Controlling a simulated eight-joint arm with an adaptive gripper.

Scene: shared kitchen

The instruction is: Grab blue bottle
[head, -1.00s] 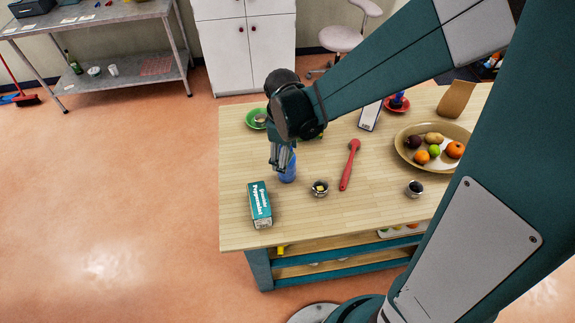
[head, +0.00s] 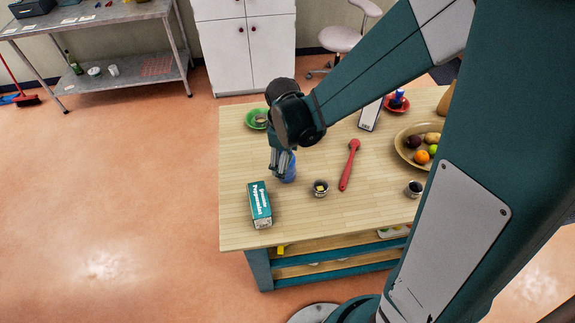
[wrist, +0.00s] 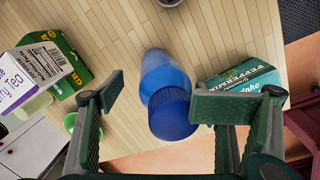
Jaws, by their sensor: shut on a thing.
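The blue bottle (head: 289,167) is near the left side of the wooden table, partly hidden by my gripper (head: 282,165). In the wrist view the blue bottle (wrist: 164,75) has its darker blue cap toward the camera, between the two fingers of my gripper (wrist: 158,100). My gripper is shut on the bottle, though a gap seems to show beside the left finger. I cannot tell whether the bottle still touches the table.
A teal peppermint box (head: 259,205) stands at the table's front left, close to the right finger in the wrist view. Tea boxes (wrist: 55,60) show in the wrist view.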

